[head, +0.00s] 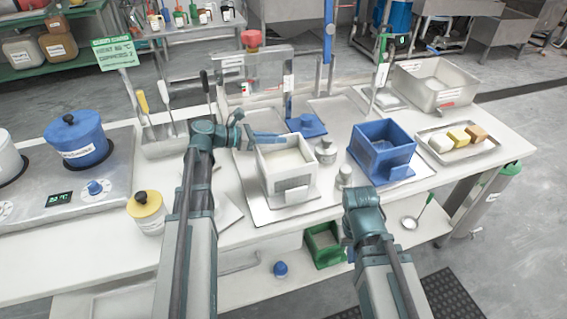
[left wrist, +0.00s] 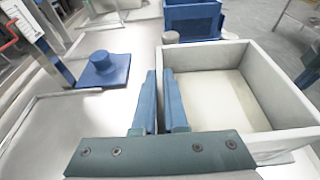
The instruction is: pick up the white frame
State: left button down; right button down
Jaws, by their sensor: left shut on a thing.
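The white frame (head: 297,181), an open box shape with a label on its front, sits upright on a pale tray on the table in the head view. It also fills the right of the left wrist view (left wrist: 208,55). My left gripper (head: 268,136) reaches over its back left rim. In the left wrist view my left gripper's blue fingers (left wrist: 160,92) are close together at the frame's near wall, shut on it; the fingers hide part of that wall. My right gripper (head: 350,245) hangs at the table's front edge, apart from the frame, its fingers unclear.
A blue box (head: 385,147) stands right of the frame, with small metal weights between them. A blue knobbed plate (head: 307,125) lies behind. A yellow-lidded jar (head: 148,210) and blue pot (head: 77,142) stand left. A tray of blocks (head: 430,158) lies right.

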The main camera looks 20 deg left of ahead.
pick_arm(q)
jog(key=shift+r, duration=0.1)
notch_tip(320, 180, up, 10)
jog(key=p, duration=1)
